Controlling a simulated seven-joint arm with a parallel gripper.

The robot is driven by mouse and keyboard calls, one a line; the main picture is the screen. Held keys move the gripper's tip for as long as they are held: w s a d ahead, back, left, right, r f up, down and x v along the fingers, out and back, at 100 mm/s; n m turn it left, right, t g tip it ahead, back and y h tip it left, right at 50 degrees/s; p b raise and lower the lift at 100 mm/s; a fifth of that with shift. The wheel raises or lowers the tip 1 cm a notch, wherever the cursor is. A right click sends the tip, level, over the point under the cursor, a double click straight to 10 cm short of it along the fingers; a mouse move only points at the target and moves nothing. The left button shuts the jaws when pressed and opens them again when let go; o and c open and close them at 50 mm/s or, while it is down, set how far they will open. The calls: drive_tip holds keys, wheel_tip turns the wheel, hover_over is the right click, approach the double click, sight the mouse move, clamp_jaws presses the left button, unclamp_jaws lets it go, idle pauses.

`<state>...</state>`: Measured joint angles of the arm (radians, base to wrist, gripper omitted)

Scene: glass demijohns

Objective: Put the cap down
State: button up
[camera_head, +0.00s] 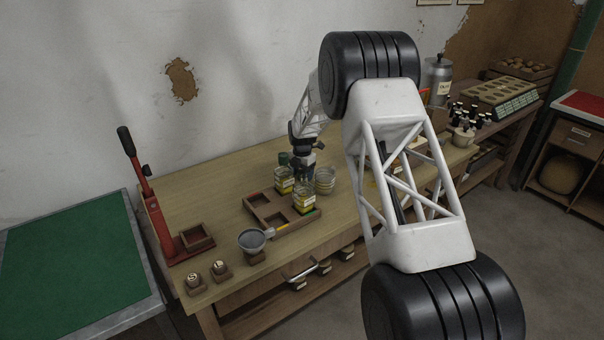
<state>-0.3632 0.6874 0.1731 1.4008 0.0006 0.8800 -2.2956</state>
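My gripper (303,170) is a small dark shape over the middle of the wooden table, just above and behind the glass jars. Its fingers point down; they are too small and dark to show whether they are open or shut. I cannot make out a cap for certain. A dark green piece (284,158) shows just left of the gripper and may be a lid; whether the gripper touches it is unclear. One labelled jar (284,182) stands left of the gripper and another jar (304,200) stands in front, partly over the wooden tray (262,222).
A clear glass vessel (325,182) stands right of the jars. A grey strainer (252,240) lies in front of the tray. A red lever press (157,215) and two small round pieces on blocks (221,269) are at left. My arm hides the table's right middle.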

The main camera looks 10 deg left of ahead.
sight(302, 171)
drive_tip(key=shift+r, duration=0.15)
wheel_tip(302, 171, up, 13)
drive_tip(key=shift+f, duration=0.2)
idle(0.5)
idle(0.7)
drive_tip(key=s+d+r+m+t, duration=0.1)
drive_tip(key=s+d+r+m, duration=0.7)
drive_tip(key=s+d+r, duration=0.5)
drive_tip(key=s+d+r+m, duration=0.7)
drive_tip(key=s+d+r, duration=0.3)
drive_tip(key=s, duration=0.5)
drive_tip(key=s+d+f+m, duration=0.1)
drive_tip(key=s+d+m, duration=0.3)
drive_tip(key=s, duration=0.8)
drive_tip(key=s+d+f+m+t, duration=0.1)
drive_tip(key=s+d+m, duration=0.4)
drive_tip(key=s, duration=0.8)
drive_tip(key=s+d+f+m, duration=0.3)
drive_tip(key=s+m, duration=0.3)
drive_tip(key=s, duration=0.6)
drive_tip(key=shift+s+d+m+t, duration=0.2)
drive_tip(key=shift+d+m+t, duration=0.1)
drive_tip(key=shift+d, duration=0.45)
